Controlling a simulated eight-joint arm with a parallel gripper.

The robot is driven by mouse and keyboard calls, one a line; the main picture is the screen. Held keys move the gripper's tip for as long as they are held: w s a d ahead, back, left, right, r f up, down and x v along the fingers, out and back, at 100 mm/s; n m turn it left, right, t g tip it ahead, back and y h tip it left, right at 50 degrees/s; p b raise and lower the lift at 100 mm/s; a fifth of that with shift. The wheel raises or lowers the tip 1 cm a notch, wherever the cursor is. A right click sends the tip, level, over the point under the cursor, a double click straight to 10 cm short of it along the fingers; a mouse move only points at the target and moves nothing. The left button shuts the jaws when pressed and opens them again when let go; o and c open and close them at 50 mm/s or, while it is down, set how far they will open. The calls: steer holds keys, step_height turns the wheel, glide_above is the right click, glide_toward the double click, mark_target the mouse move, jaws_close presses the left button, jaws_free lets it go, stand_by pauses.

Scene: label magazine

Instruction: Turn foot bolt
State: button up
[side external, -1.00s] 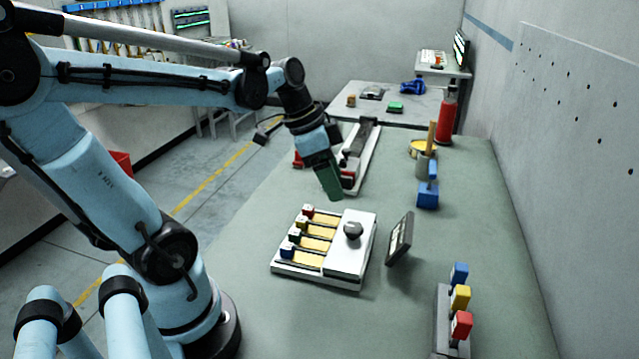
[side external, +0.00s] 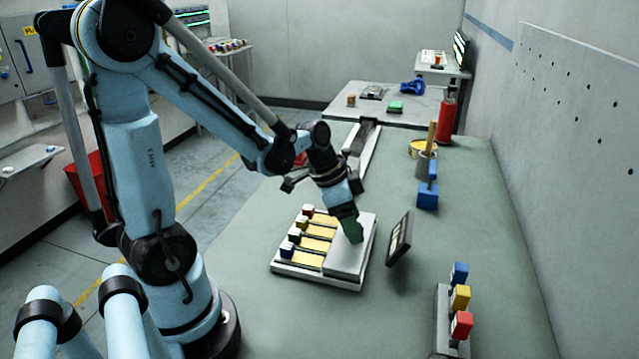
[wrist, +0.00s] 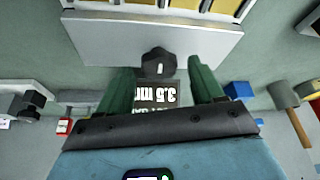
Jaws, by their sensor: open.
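A dark lobed knob (wrist: 158,62), which I take to be the foot bolt, stands on the white plate (wrist: 100,45) of the label magazine. In the side view my gripper (side external: 352,238) is low over this plate (side external: 345,267) and hides the knob. In the wrist view my green fingers are spread, one on each side of the knob, with gaps showing. My gripper is open and empty. I cannot tell whether the fingertips reach down to the knob's height.
A tilted dark display (side external: 399,239) stands close right of the magazine; its "3.5" text shows upside down between my fingers. Yellow slots (side external: 316,244) with coloured blocks lie left of the plate. A rack of coloured handles (side external: 445,318) stands front right.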

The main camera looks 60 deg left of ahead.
steer(key=shift+f, duration=0.15)
steer(key=shift+c, duration=0.5)
steer(key=c, duration=1)
steer(key=shift+o, duration=0.2)
